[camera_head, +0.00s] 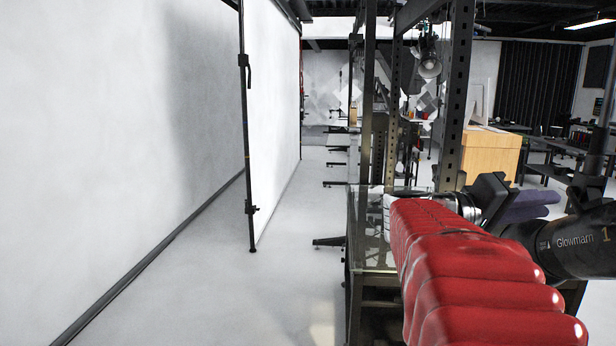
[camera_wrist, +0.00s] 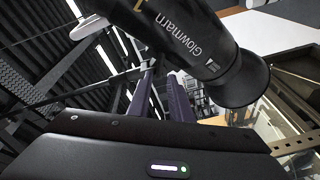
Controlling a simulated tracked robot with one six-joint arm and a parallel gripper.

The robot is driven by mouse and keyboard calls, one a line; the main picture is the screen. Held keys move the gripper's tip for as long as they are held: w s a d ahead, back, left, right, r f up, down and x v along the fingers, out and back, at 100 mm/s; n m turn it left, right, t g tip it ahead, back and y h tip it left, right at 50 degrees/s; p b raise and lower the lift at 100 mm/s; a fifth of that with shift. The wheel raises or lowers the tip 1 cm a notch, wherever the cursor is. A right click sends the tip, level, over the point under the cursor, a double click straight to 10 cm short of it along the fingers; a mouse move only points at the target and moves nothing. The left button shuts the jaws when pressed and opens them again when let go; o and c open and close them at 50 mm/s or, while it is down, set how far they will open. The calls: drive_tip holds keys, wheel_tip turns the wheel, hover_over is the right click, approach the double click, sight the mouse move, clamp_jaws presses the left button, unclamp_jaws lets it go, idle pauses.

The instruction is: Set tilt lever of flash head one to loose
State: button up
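Flash head one is a black cylinder marked "Glowmarn" and "1" (camera_head: 568,246) at the right edge of the head view. In the wrist view the flash head (camera_wrist: 200,50) crosses the top, its flared end at the right. My gripper (camera_head: 535,203) has dark and purple fingers and is just left of and above the flash head, close to its body. In the wrist view the gripper (camera_wrist: 160,85) shows two purple fingers with a gap between them, and nothing is seen held there. I cannot make out the tilt lever or its setting in either view.
A black stand (camera_head: 597,150) rises at the right edge above the flash head. A dark metal shelf frame (camera_head: 456,95) and a glass-topped cart stand beyond my red-sleeved arm. White floor (camera_head: 215,285) is clear at the left, beside a white backdrop.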

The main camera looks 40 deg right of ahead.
sight(571, 202)
drive_tip(key=shift+x, duration=3.1)
drive_tip(key=shift+c, duration=0.2)
clamp_jaws()
